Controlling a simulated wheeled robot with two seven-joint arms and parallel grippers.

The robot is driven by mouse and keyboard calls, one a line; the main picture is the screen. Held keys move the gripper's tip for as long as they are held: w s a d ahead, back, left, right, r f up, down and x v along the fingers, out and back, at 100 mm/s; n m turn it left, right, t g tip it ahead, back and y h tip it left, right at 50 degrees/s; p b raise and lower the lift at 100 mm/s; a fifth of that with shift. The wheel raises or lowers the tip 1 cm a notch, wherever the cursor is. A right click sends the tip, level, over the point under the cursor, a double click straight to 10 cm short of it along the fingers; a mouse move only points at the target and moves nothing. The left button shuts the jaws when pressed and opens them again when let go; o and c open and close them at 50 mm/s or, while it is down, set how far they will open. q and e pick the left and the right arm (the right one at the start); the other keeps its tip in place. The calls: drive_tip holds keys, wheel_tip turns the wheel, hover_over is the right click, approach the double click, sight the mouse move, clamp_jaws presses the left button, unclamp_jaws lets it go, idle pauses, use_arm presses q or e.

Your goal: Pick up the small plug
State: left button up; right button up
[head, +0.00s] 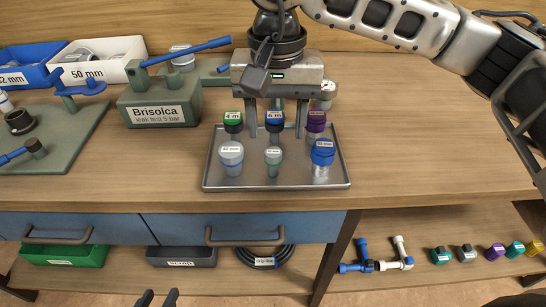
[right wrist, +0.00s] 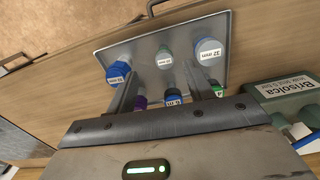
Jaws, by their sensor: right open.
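The small plug (head: 273,160) is a pale grey piece with a green band and a white label. It stands upright in the front middle of the metal tray (head: 338,178), and it also shows in the right wrist view (right wrist: 164,60). My right gripper (head: 276,131) is open and points down over the tray's back row. In the head view its fingers lie on either side of the blue-capped "6 m" piece (head: 274,118); nothing is clamped between them. The small plug is in front of the fingers, apart from them. My left gripper (head: 157,298) shows only its fingertips, spread apart, at the bottom edge.
In the tray, a grey "32 mm" plug (head: 231,155) and a blue-capped plug (head: 322,155) flank the small plug. Green-capped (head: 233,120) and purple-capped (head: 316,120) pieces stand behind. The Brisolca block (head: 160,108) is left of the tray. The bench right of the tray is clear.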

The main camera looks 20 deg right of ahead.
sight(273, 152)
wheel_tip(273, 152, down, 4)
drive_tip(key=shift+f, duration=0.2)
drive_tip(key=f, duration=0.2)
drive_tip(key=w+f+p, duration=0.1)
drive_tip(key=f, duration=0.1)
drive_tip(key=shift+f, duration=0.6)
drive_tip(key=c, duration=1.1)
